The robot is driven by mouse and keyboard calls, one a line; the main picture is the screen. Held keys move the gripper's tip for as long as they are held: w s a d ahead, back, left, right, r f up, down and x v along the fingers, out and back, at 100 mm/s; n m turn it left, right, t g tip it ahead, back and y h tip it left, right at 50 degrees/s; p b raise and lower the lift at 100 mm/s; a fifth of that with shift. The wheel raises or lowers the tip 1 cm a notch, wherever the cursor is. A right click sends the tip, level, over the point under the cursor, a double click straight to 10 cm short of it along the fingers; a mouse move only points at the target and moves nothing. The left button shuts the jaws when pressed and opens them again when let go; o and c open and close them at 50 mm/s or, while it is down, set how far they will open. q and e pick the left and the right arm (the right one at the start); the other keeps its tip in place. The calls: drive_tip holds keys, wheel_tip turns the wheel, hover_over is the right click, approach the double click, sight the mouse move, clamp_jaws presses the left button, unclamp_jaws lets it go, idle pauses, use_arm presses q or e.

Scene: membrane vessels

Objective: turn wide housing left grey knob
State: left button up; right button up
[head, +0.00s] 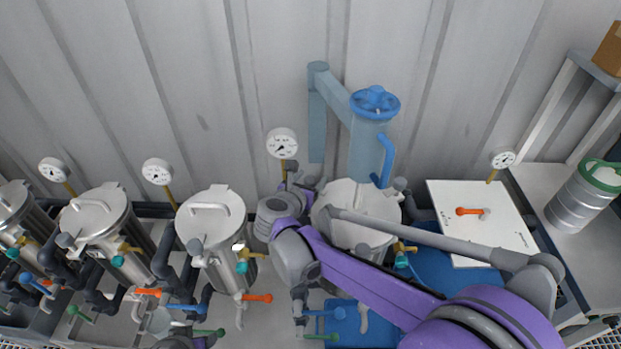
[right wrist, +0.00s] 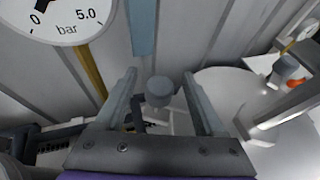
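The wide housing (head: 345,192) is the white-lidded vessel in the middle of the head view, partly covered by my right arm. Its pale lid (right wrist: 225,92) fills the right of the right wrist view. The left grey knob (right wrist: 159,88) is a short round cap, seen between the two fingers of my right gripper (right wrist: 162,85). The fingers are apart, with a visible gap on each side of the knob. In the head view my right gripper (head: 298,188) is at the housing's left edge, and the knob cannot be made out there.
A pressure gauge (head: 282,143) on a brass stem stands close by the right gripper and looms large in the right wrist view (right wrist: 62,18). A blue valve column (head: 368,150) rises behind the housing. Narrower vessels (head: 212,215) stand to the left. A second grey knob (right wrist: 286,68) is at the right.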

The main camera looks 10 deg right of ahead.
clamp_jaws()
drive_tip(key=shift+y, duration=0.3)
drive_tip(key=shift+d+n+t+y+b, duration=0.1)
drive_tip(key=shift+n+t+y+b, duration=0.4)
drive_tip(key=shift+n+y, duration=0.5)
drive_tip(key=shift+f+n+y+b, duration=0.1)
drive_tip(key=shift+n+y+b, duration=0.4)
drive_tip(key=shift+n+y, duration=0.25)
drive_tip(key=shift+n+t+y+b, duration=0.4)
drive_tip(key=shift+n+y+b, duration=0.9)
drive_tip(key=shift+b, duration=0.45)
drive_tip(key=shift+o, duration=0.5)
unclamp_jaws()
